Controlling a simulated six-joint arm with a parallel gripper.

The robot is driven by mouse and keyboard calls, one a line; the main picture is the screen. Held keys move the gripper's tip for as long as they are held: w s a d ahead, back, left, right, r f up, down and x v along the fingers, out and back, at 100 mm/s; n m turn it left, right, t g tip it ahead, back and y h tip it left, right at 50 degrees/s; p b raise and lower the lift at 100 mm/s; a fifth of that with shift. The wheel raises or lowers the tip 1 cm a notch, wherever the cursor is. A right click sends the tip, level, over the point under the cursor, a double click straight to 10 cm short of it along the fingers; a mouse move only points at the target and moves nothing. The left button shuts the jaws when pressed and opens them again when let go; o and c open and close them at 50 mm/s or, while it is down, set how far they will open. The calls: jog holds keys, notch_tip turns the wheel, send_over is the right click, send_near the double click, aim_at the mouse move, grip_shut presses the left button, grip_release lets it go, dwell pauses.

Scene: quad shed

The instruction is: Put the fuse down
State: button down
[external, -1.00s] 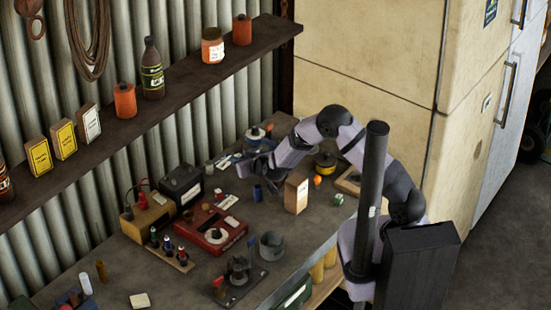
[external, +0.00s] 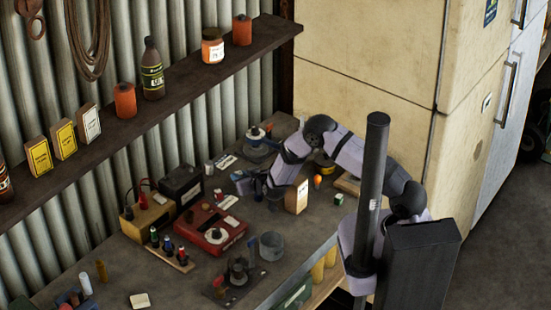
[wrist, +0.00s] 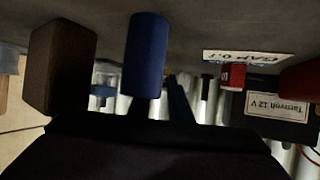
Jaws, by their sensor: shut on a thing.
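My gripper (external: 243,183) is low over the far middle of the bench, right of the black battery.
A tan box (external: 297,196) stands just right of my gripper; a brown block (wrist: 62,65) shows at left in the wrist view. The black battery (external: 181,186) and red tester (external: 211,230) lie left. A grey cup (external: 271,245) stands nearer the front edge.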

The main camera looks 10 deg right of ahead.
jog(key=shift+f+b, duration=0.65)
jog(key=shift+b, duration=0.05)
jog(key=c, duration=1.7)
grip_release()
jog(key=shift+c, duration=0.2)
jog(key=shift+o, duration=0.5)
jog(key=shift+f, duration=0.1)
jog(key=shift+d, duration=0.1)
jog(key=shift+s, duration=0.1)
jog(key=shift+r+p, duration=0.8)
jog(key=shift+p, duration=0.1)
jog(key=shift+s+d+b, duration=0.1)
jog(key=shift+s+b, duration=0.2)
jog(key=shift+b, duration=0.15)
jog(key=b+v, duration=0.2)
jog(key=v, duration=0.9)
jog(key=shift+r+b, duration=0.15)
jog(key=shift+b, duration=0.2)
